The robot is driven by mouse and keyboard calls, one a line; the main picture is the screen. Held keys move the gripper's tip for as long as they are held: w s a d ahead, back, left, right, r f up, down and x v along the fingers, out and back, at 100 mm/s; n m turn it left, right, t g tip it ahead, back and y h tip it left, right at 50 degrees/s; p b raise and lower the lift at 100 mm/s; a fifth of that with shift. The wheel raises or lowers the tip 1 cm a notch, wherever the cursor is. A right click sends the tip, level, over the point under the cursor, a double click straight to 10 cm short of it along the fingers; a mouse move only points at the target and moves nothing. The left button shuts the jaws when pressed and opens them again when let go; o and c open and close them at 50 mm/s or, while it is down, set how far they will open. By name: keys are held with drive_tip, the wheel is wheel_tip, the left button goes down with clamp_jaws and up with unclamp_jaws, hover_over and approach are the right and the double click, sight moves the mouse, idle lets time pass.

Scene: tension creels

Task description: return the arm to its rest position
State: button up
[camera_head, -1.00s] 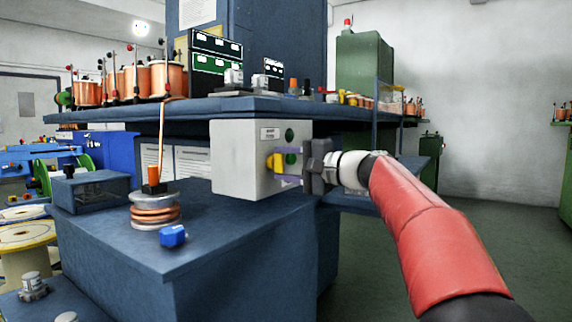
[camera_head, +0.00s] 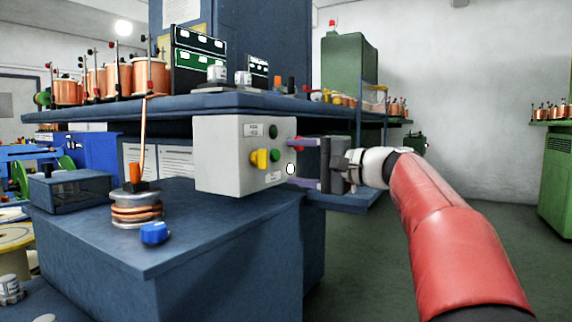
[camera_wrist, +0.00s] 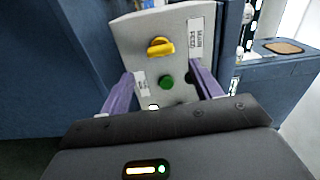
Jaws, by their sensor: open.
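My gripper (camera_head: 296,163) is open and empty, with its two purple fingers apart, one above the other in the head view. It is just to the right of a light grey control box (camera_head: 220,155) and looks clear of the yellow knob (camera_head: 260,158). In the wrist view the box (camera_wrist: 130,35) lies ahead, with the yellow knob (camera_wrist: 161,47) and a green button (camera_wrist: 166,82) between the purple fingers (camera_wrist: 162,80). My red-sleeved arm (camera_head: 440,225) reaches in from the lower right.
A blue bench (camera_head: 130,235) with a copper spool (camera_head: 137,208) and a blue knob (camera_head: 154,233) is at the left. A shelf (camera_head: 150,105) with copper bobbins runs above the box. Open floor (camera_head: 375,250) and a green cabinet (camera_head: 556,170) lie to the right.

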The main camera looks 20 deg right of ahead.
drive_tip(key=shift+s+d, duration=0.15)
drive_tip(key=s+a+f+n+g+h+p, duration=0.1)
drive_tip(key=s+a+f+g+h, duration=0.2)
drive_tip(key=s+a+f, duration=0.4)
drive_tip(key=s+a+f+n+g+h, duration=0.25)
drive_tip(key=s+a+f, duration=0.2)
drive_tip(key=f, duration=0.55)
drive_tip(key=s+d+f+n+g+h, duration=0.1)
drive_tip(key=s+d+f+n+h, duration=0.1)
drive_tip(key=s+f, duration=0.6)
drive_tip(key=s+d+f+n+g+h, duration=0.1)
drive_tip(key=s+d+f+n+h, duration=0.1)
drive_tip(key=s+f, duration=0.7)
drive_tip(key=s+n+h, duration=0.1)
drive_tip(key=h, duration=0.1)
drive_tip(key=shift+s+d+f+h+p, duration=0.25)
drive_tip(key=shift+s+d+h+p, duration=0.05)
drive_tip(key=shift+d+h+p, duration=0.1)
